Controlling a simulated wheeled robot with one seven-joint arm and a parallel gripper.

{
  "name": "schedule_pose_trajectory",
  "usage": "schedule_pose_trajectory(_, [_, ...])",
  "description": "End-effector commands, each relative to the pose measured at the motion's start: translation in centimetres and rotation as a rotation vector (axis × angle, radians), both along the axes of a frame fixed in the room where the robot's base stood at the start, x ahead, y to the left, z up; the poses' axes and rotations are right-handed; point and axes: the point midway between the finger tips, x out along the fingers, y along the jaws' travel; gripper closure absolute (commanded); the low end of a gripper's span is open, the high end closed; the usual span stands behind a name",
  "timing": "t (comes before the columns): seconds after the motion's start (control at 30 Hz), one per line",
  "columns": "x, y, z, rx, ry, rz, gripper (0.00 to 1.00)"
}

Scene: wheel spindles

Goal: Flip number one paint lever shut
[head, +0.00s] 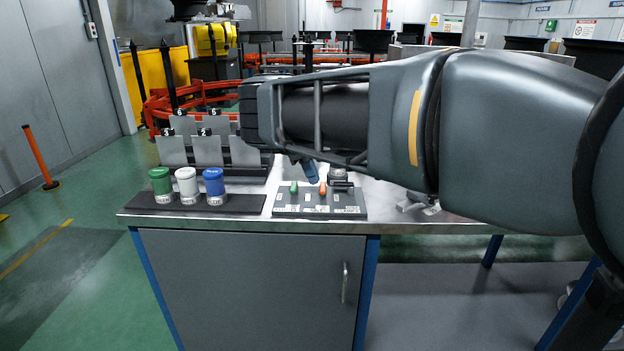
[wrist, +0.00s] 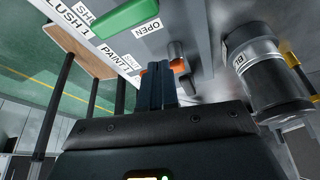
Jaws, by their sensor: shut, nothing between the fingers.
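The orange paint lever (head: 322,189) is on the grey control panel (head: 290,210) on the table, right of a green lever (head: 293,187). In the wrist view the orange lever (wrist: 177,65) shows on both sides of my fingertips, beside the "PAINT 1" label. A small "SHUT" label lies left of it. My gripper (wrist: 157,75) is shut and empty, with its tips at the lever. It partly hides the lever, so I cannot tell contact or the lever's exact position. In the head view my gripper (head: 311,172) is just above the panel.
The green lever (wrist: 127,14) labelled "FLUSH 1" lies close by. A dark canister with a metal collar (wrist: 250,55) stands close on the other side. Green, white (head: 187,184) and blue (head: 214,185) capped pots stand at left, before numbered grey plates (head: 208,151).

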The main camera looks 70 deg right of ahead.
Motion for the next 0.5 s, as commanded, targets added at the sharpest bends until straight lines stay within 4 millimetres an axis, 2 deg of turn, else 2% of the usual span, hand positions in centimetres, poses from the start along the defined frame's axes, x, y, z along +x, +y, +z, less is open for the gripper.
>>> schedule_pose_trajectory(0.3, [2.2, 0.2, 4.8, -0.001, -0.003, 0.005, 1.0])
schedule_pose_trajectory(0.5, [2.7, 0.3, 6.2, 0.001, -0.003, 0.004, 1.0])
